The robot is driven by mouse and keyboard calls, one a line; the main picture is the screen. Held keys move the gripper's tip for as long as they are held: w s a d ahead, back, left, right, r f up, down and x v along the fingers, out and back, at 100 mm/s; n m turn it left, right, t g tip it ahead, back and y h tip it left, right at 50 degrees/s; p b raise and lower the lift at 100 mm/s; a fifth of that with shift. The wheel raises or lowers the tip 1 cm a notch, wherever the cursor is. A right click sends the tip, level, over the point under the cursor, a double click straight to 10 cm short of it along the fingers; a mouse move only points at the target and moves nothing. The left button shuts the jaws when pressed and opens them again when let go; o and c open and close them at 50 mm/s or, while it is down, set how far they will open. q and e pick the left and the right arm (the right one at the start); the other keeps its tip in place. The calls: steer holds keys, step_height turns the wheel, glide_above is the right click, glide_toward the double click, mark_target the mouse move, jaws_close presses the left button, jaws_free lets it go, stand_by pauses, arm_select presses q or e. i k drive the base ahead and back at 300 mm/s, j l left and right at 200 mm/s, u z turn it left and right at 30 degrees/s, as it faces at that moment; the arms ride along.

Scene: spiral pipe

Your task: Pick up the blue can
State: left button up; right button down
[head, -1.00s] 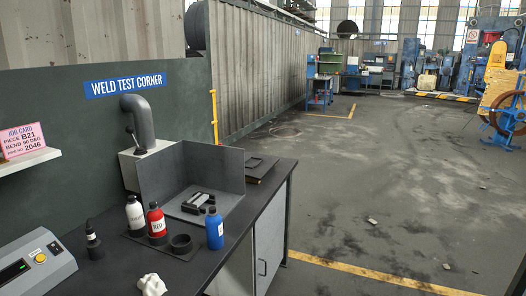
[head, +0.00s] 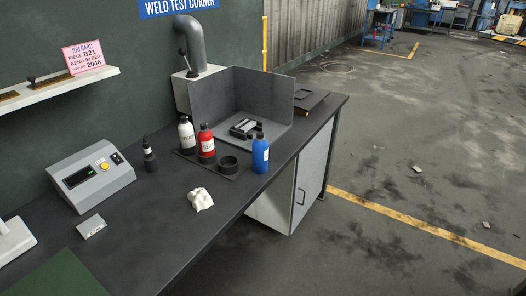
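Neither of my grippers shows in the head view.
A red bottle (head: 206,145) and a white bottle (head: 186,134) stand left of the can. A crumpled white cloth (head: 200,199) lies in front. The grey booth panels (head: 262,92) rise behind. A control box (head: 91,176) sits left.

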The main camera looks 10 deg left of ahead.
mark_target(261, 149)
steer(key=u, duration=0.2)
steer(key=i+l+u, duration=0.25)
steer(key=l+u, duration=0.25)
steer(key=i+l+u, duration=0.15)
steer(key=l+u, duration=0.15)
steer(key=l, duration=0.15)
